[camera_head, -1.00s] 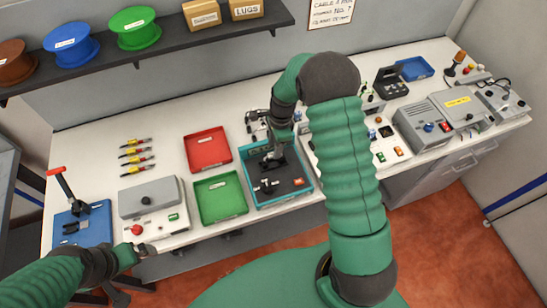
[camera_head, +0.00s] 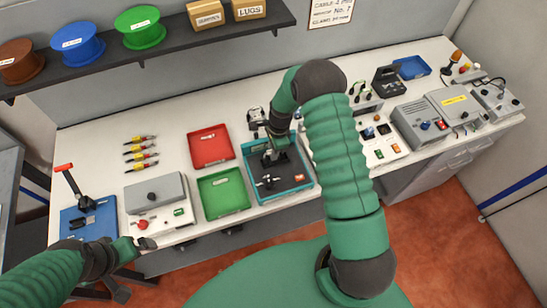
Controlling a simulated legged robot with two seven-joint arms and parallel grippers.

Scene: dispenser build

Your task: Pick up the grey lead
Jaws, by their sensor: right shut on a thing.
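My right gripper (camera_head: 271,155) reaches down into the teal-rimmed tray (camera_head: 311,182) in the middle of the bench. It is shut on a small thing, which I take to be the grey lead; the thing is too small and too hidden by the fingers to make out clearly. A dark fixture with a light bar (camera_head: 266,182) and a small orange-red block (camera_head: 299,177) are in the tray near the gripper. My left gripper (camera_head: 142,244) is at the lower left, by the bench's front edge, and its fingers are too unclear to tell.
A red tray (camera_head: 209,147) and a green tray (camera_head: 222,192) stand left of the teal tray. Several yellow-and-red tools (camera_head: 141,153), a grey box (camera_head: 155,193) and a blue base with a lever (camera_head: 90,222) lie farther left. Grey boxes (camera_head: 418,125) crowd the right end.

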